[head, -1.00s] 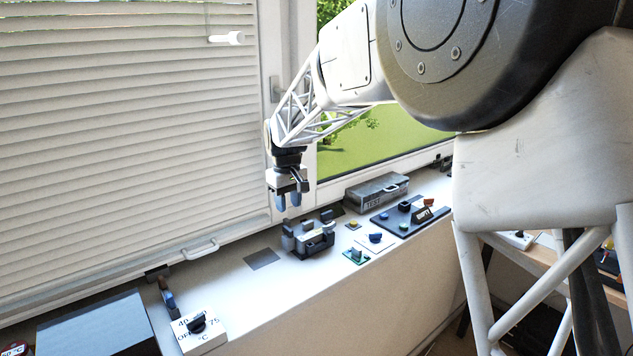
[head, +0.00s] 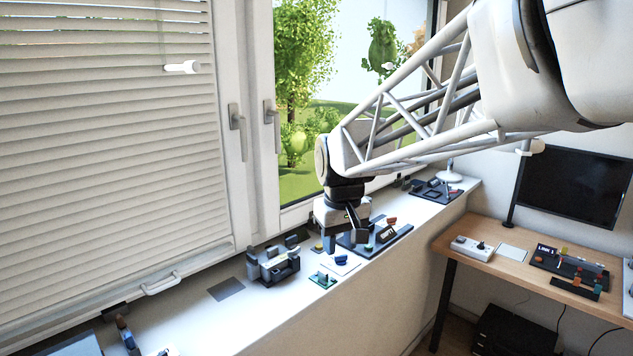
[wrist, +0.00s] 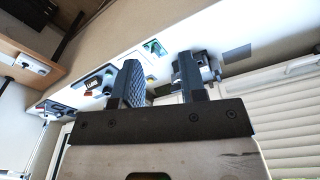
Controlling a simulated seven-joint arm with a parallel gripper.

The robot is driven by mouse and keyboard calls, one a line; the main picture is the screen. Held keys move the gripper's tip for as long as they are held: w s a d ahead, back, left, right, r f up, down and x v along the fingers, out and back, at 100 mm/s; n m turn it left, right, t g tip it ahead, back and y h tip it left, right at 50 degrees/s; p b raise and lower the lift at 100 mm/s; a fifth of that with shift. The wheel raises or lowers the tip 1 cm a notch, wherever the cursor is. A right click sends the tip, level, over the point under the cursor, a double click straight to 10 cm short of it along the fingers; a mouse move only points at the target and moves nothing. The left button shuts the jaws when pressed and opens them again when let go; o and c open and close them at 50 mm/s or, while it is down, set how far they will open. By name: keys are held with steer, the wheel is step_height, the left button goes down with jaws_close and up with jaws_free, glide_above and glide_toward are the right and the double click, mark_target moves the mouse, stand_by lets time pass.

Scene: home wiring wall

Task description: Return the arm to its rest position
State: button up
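My gripper (head: 345,239) hangs fingers-down above the white window sill (head: 247,321), in front of a dark board (head: 392,237) with small coloured parts, partly hiding it. In the wrist view the two dark fingers of my gripper (wrist: 158,72) stand apart with no object held between them. My truss forearm reaches in from the upper right. The rest position itself is not marked in any view.
On the sill are a dark block fixture (head: 273,264), a green board (head: 323,280) and a grey square plate (head: 226,289). Window handles (head: 237,118) stick out behind. A wooden desk (head: 470,238) with a monitor (head: 577,187) stands at right.

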steer(key=s+d+f+m, duration=0.1)
steer(key=s+d, duration=0.3)
steer(key=s, duration=0.4)
steer(key=s+d+f+m+t, duration=0.1)
steer(key=s+d+f+m, duration=0.1)
steer(key=s+d, duration=0.3)
steer(key=s+d+f+m, duration=0.2)
steer(key=s+d, duration=0.3)
steer(key=s, duration=0.8)
steer(key=shift+f, duration=0.45)
